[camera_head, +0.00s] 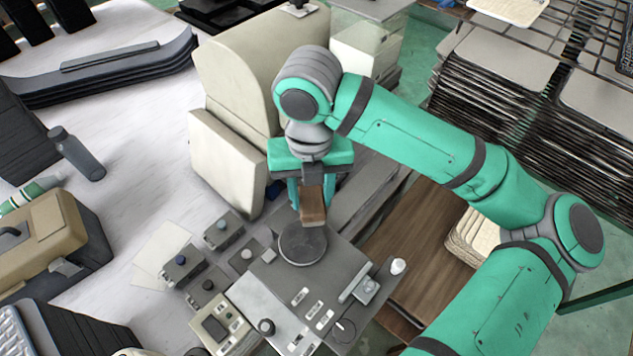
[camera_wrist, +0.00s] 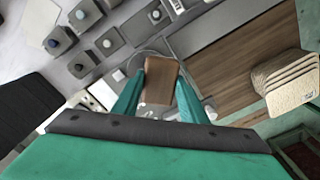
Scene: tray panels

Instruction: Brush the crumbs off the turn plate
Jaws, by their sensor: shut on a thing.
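The turn plate (camera_head: 302,243) is a dark round disc on a grey panel in the head view. My gripper (camera_head: 311,190) is shut on a brown block-shaped brush (camera_head: 313,207) just above the plate's far edge. In the wrist view the brush (camera_wrist: 160,80) sits between the two green fingers of my gripper (camera_wrist: 160,92). It hides most of the plate there, and only a curved rim (camera_wrist: 140,58) shows. I cannot tell whether the brush touches the plate. Crumbs are too small to make out in the head view; small pale specks show near the fingers in the wrist view.
Button boxes (camera_head: 184,264) stand left of the plate. A small white-tipped bottle (camera_head: 398,266) and switches (camera_head: 312,309) are at the panel's front right. A large beige machine (camera_head: 245,75) stands behind. A brown wooden surface (camera_head: 410,240) lies to the right, with stacked pale pieces (camera_head: 470,240).

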